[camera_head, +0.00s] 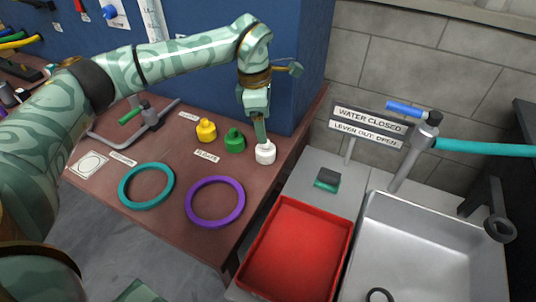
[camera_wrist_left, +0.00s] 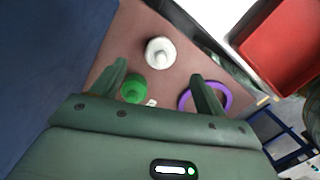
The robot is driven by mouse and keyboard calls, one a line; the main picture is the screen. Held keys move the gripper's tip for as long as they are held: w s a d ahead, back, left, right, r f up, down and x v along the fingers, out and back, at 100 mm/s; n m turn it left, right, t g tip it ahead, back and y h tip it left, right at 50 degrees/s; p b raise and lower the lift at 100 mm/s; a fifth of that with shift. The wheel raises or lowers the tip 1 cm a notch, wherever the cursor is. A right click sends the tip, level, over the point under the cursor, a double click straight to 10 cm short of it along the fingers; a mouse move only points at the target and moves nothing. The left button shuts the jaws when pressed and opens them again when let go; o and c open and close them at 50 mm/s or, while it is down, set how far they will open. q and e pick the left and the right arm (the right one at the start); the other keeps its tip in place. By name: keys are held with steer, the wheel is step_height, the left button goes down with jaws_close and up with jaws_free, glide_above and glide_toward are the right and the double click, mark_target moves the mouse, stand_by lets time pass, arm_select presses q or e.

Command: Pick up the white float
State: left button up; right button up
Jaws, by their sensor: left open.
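The white float (camera_head: 265,153) stands on the brown table near its right edge, to the right of the green float (camera_head: 235,140) and the yellow float (camera_head: 206,130). My left gripper (camera_head: 261,134) points down just above the white float, and its finger overlaps the float's top in the head view. In the left wrist view my left gripper (camera_wrist_left: 159,70) is open with nothing held. There the white float (camera_wrist_left: 160,52) lies just beyond the fingertips, and the green float (camera_wrist_left: 133,89) shows between the fingers. I cannot tell whether a finger touches the white float. My right gripper is not in view.
A teal ring (camera_head: 146,204) and a purple ring (camera_head: 240,207) lie in front of the floats. A blue panel (camera_head: 300,75) rises close behind my left gripper. A red tray (camera_head: 253,272) and a metal sink (camera_head: 418,250) are to the right.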

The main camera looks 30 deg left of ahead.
mark_target(266, 147)
arm_select(q)
steer(key=f, duration=0.3)
steer(key=shift+w+d+f+b, duration=0.1)
steer(key=shift+d+f+b, duration=0.2)
steer(key=shift+b, duration=0.1)
step_height(266, 147, down, 5)
steer(key=b, duration=0.2)
steer(key=shift+d+f+b, duration=0.1)
steer(key=shift+f+b, duration=0.1)
steer(key=shift+b, duration=0.1)
steer(key=shift+r, duration=0.15)
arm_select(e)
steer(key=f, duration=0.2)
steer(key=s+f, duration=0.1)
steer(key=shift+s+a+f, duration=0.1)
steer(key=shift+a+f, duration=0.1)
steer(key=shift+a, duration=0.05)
arm_select(q)
steer(key=c, duration=1.1)
